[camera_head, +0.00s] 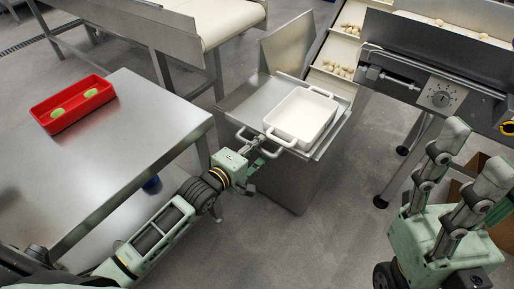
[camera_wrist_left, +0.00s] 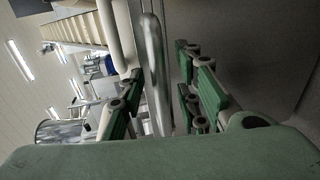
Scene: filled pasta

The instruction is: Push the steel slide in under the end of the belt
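The steel slide (camera_head: 243,103) is a flat tray on a steel stand, with a bar handle (camera_head: 243,136) at its near-left edge. A white dish (camera_head: 300,117) with two loop handles sits on it. The end of a pale belt (camera_head: 330,83) carrying pasta lies just behind the slide's far right side. My left gripper (camera_head: 258,158) is at the slide's near edge. In the left wrist view its fingers (camera_wrist_left: 160,85) stand apart on either side of a metal bar (camera_wrist_left: 154,60), with a gap visible. My right gripper (camera_head: 468,160) is open and empty at the right.
A steel table (camera_head: 130,125) with a red tray (camera_head: 73,104) holding two green pieces stands at the left. A wide white conveyor (camera_head: 215,18) is at the back.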

